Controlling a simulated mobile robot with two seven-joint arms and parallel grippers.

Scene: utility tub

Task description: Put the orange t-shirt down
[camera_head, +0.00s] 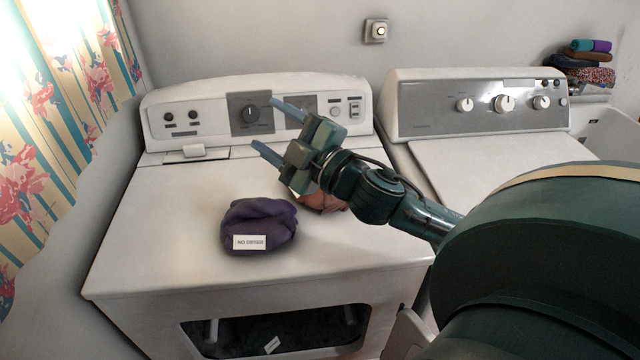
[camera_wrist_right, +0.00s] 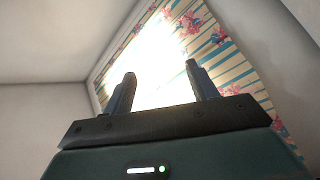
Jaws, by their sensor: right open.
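A crumpled orange-brown cloth (camera_head: 325,203), which looks like the orange t-shirt, rests on the top of the left white machine (camera_head: 160,225). My right gripper and wrist hide part of it. My right gripper (camera_head: 263,122) is above and in front of the cloth in the head view, its blue fingers spread and pointing up-left. The right wrist view shows the same fingers (camera_wrist_right: 160,75) apart with nothing between them. My left gripper is not in view.
A purple cloth bundle (camera_head: 258,226) with a white label lies just left of the orange-brown cloth. A second white machine (camera_head: 490,155) stands on the right. Folded fabrics (camera_head: 585,65) are stacked at the back right. A patterned curtain (camera_head: 50,130) hangs at the left.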

